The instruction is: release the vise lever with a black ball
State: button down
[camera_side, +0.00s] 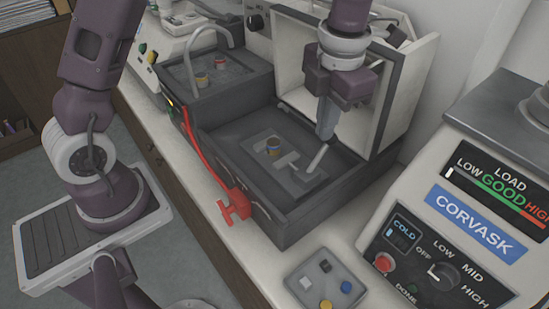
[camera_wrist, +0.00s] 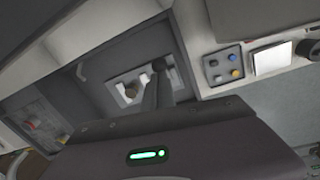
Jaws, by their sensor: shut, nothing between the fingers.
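The vise (camera_side: 290,165) is a light grey block on a plate inside the dark cutting bay. My gripper (camera_side: 326,134) points down over the bay, shut and empty. In the wrist view the fingers (camera_wrist: 157,92) reach toward a dark round shape, apparently the black ball (camera_wrist: 159,65). I cannot tell whether they touch. In the side view the ball is not distinguishable.
The bay's dark walls (camera_side: 310,222) surround the vise, and a raised white hood (camera_side: 398,90) stands close behind my gripper. A red handle (camera_side: 234,206) hangs outside the front wall. A small button tray (camera_side: 325,280) and the Corvask press (camera_side: 470,190) stand to the right.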

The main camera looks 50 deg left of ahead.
aim_at(323, 151)
jog(key=shift+w+a+f+t, duration=0.1)
jog(key=shift+w+f+t, duration=0.1)
jog(key=shift+w, duration=0.35)
jog(key=shift+w+a+f+t, duration=0.1)
jog(key=shift+w+f+t, duration=0.1)
jog(key=shift+w, duration=0.3)
notch_tip(323, 151, up, 8)
jog(key=s+d, duration=0.1)
jog(key=s, duration=0.1)
jog(key=shift+s+g, duration=0.15)
jog(key=shift+g, duration=0.25)
